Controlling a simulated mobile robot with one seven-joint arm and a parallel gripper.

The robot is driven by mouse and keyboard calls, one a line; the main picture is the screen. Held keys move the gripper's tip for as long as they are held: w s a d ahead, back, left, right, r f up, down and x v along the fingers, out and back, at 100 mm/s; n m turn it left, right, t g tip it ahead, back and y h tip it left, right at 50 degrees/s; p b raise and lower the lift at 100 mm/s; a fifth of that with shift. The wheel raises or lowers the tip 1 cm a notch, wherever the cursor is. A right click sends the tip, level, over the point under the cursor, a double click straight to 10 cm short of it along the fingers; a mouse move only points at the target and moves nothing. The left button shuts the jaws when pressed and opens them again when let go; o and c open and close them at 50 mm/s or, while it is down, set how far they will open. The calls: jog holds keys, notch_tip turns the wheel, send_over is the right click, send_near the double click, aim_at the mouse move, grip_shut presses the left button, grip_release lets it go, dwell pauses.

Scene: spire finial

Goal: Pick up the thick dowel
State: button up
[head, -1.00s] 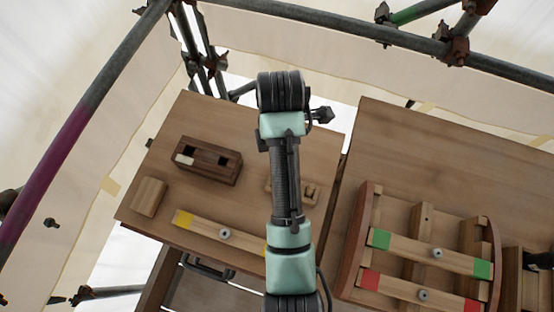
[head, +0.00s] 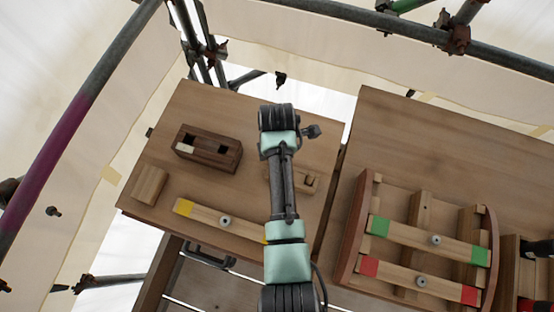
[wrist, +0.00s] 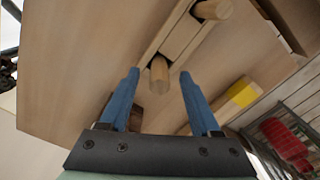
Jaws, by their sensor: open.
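In the wrist view my gripper (wrist: 157,92) is open and empty, its two blue fingers spread. Just beyond the fingertips is a light wooden holder (wrist: 178,36) with a long groove. A round dowel end (wrist: 159,74) sticks out of it, in line with the gap between the fingers. Another rounded dowel piece (wrist: 213,9) shows at the top edge. I cannot tell for sure which is the thick dowel. In the head view the holder (head: 309,183) is partly hidden by my arm, and my fingers are hidden.
A dark block with square holes (head: 208,150), a light block (head: 149,185) and a yellow-ended bar (head: 204,215) lie on the left table. A curved-sided rack (head: 352,232) with green- and red-ended bars stands on the right table. Scaffold poles (head: 90,90) surround both tables.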

jog(key=shift+f, duration=0.1)
grip_shut()
dwell(0.3)
